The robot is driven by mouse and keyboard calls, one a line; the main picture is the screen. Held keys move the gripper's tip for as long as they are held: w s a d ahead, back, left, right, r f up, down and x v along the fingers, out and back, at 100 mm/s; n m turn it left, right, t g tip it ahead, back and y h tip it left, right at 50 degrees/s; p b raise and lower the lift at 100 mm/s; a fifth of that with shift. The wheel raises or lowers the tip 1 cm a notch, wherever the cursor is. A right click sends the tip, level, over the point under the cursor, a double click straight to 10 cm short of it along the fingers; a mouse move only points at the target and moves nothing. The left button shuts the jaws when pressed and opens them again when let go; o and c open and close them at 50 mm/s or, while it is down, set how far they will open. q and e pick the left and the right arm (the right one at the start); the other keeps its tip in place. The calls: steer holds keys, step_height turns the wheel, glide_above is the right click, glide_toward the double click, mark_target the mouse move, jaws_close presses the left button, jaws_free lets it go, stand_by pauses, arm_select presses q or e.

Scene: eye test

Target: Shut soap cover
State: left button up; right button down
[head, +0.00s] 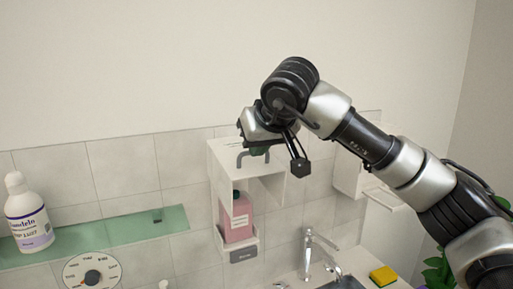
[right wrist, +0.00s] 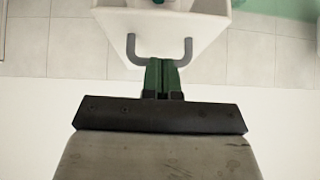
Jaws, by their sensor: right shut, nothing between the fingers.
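The white soap cover (head: 222,163) is raised on the tiled wall, with a pink soap bottle (head: 236,222) exposed below it. A grey U-shaped handle (head: 240,160) is on the cover's front. In the right wrist view the cover (right wrist: 112,28) is at the top and the handle (right wrist: 186,50) is just beyond my fingers. My right gripper (head: 259,150) has green fingertips, which are shut and empty at the handle. In the right wrist view the gripper (right wrist: 162,66) overlaps the handle's middle; I cannot tell if they touch. My left gripper is not in view.
A green glass shelf (head: 125,230) with a white bottle (head: 29,215) is at the left, above a round dial (head: 92,272). A tap (head: 312,245) and a yellow sponge (head: 383,276) are below right. A white wall fixture (head: 348,178) is behind my right arm.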

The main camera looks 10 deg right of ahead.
steer(key=s+f+t+y+b, duration=0.1)
steer(key=s+f+t+b, duration=0.15)
steer(key=f+b, duration=0.9)
steer(key=s+f+t+b, duration=0.1)
steer(key=f+t+b, duration=0.2)
steer(key=f+b, duration=0.85)
arm_select(q)
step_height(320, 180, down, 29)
steer(key=b, duration=0.6)
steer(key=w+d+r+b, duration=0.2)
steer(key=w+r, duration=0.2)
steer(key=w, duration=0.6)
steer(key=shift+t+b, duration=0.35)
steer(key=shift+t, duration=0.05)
arm_select(e)
steer(key=w+f, duration=0.6)
steer(key=shift+w+a+f, duration=0.15)
steer(key=shift+w+a, duration=0.15)
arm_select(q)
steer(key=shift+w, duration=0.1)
arm_select(e)
steer(key=shift+s, duration=0.1)
